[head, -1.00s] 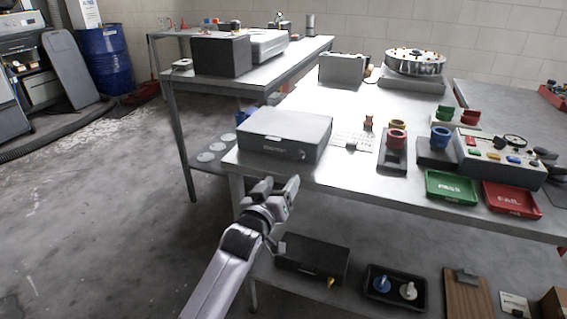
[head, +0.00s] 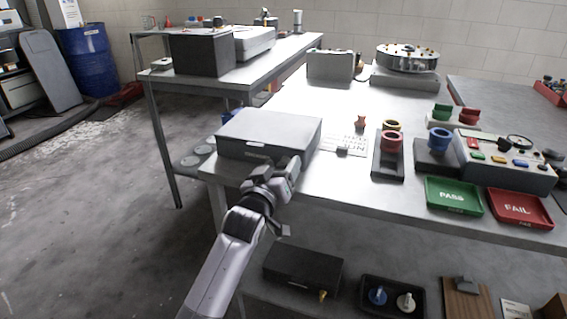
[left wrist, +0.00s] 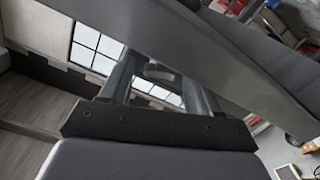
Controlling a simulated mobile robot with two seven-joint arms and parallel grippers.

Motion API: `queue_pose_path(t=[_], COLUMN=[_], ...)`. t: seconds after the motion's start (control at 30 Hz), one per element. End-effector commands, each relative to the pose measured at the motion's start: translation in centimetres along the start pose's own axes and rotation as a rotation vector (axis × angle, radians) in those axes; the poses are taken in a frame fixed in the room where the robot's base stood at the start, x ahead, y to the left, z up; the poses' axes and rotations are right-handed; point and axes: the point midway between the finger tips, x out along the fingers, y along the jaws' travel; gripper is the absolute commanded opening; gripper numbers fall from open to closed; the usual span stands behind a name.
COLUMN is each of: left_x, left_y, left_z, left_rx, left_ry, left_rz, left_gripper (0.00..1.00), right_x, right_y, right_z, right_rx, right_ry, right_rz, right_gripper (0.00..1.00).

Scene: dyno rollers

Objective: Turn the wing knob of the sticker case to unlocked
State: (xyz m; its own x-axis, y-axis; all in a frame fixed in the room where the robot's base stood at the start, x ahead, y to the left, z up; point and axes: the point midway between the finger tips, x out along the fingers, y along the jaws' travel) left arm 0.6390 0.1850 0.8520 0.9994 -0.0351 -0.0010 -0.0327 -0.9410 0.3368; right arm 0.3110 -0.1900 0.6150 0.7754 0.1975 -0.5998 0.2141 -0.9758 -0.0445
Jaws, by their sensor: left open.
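The sticker case (head: 265,130) is a flat grey box at the near left corner of the table. In the head view its front face has a small label, and the knob is hidden behind my left gripper (head: 287,172). In the left wrist view the case's grey face (left wrist: 215,60) runs diagonally across the top. A small rounded grey part, apparently the wing knob (left wrist: 158,72), shows between the fingers of my left gripper (left wrist: 160,85). The gripper is open, with its fingertips close to the face. I cannot tell whether they touch the knob, or which way it is turned.
Red and blue ring holders, a green PASS tray (head: 453,196) and a red FAIL tray (head: 519,208) stand to the right. A lower shelf holds a black box (head: 303,268) and a black tray (head: 392,296). Open floor lies left.

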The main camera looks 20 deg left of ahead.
Motion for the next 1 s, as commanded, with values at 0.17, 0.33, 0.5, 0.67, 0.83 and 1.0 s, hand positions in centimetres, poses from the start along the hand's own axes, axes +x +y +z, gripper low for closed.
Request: queue_pose_path(t=[0.17, 0.33, 0.5, 0.67, 0.83, 1.0], left_x=[0.0, 0.0, 0.0, 0.0, 0.0, 0.0], left_y=[0.1, 0.1, 0.1, 0.1, 0.2, 0.1], left_z=[0.0, 0.0, 0.0, -0.2, -0.3, -0.1], left_rx=[0.000, 0.000, 0.000, 0.037, 0.212, 0.344], left_ry=[0.000, 0.000, 0.000, -0.001, -0.003, -0.002], left_rz=[0.000, -0.001, 0.000, -0.001, -0.002, -0.002], left_gripper=[0.62, 0.49, 0.05, 0.06, 0.06, 0.06], right_x=[0.2, 0.2, 0.1, -0.4, -1.5, -1.7], right_y=[0.0, 0.0, 0.0, -0.1, -0.2, 0.0], right_z=[-0.4, -0.4, -0.3, -0.4, -1.6, -1.8], right_rx=[0.001, 0.001, 0.001, 0.002, 0.001, -0.006], right_ry=[0.009, 0.010, 0.008, 0.000, -0.002, 0.002], right_rz=[0.001, 0.001, 0.001, 0.000, 0.000, 0.005], right_gripper=[0.43, 0.43, 0.43, 0.43, 0.43, 0.43])
